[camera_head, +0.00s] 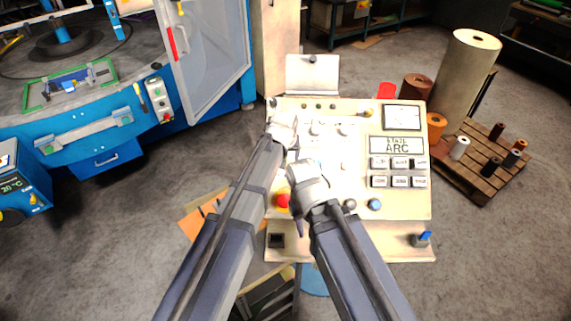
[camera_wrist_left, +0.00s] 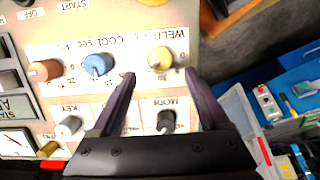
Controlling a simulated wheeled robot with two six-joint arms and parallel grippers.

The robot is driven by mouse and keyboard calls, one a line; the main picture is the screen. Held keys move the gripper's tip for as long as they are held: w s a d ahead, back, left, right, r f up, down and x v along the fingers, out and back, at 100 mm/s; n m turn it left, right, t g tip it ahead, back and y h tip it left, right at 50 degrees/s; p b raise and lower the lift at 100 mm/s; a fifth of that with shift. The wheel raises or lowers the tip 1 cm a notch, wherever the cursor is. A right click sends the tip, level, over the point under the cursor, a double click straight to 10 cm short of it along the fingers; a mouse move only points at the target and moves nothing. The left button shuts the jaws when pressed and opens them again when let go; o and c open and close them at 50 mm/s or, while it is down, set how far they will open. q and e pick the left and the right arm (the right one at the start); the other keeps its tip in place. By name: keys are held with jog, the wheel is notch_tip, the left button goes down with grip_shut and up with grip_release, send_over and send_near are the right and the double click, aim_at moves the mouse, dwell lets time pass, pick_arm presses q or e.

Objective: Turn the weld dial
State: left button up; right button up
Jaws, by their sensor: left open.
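The weld dial (camera_wrist_left: 160,58) is a yellow knob under upside-down WELD lettering on the pale control panel (camera_head: 421,205). It shows in the left wrist view, with a marked scale around it. My left gripper (camera_wrist_left: 160,76) is open, its two dark fingertips to either side of the dial in the picture. I cannot tell whether they touch it. In the head view my left gripper (camera_head: 284,128) is at the panel's upper left and hides the dial. My right gripper (camera_head: 305,172) is lower on the panel; its jaws are unclear.
A blue cool dial (camera_wrist_left: 98,66) and an orange dial (camera_wrist_left: 45,70) sit beside the weld dial. A black mode knob (camera_wrist_left: 167,121) is close by. A red button (camera_head: 283,201) is by my right gripper. A blue machine (camera_head: 130,130) stands at left, a pallet with rolls (camera_head: 475,180) at right.

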pick_arm(q)
jog(key=b+x, duration=0.5)
jog(key=x, duration=0.1)
jog(key=shift+w+f, duration=0.1)
jog(key=shift+f, duration=0.2)
grip_shut()
dwell(0.4)
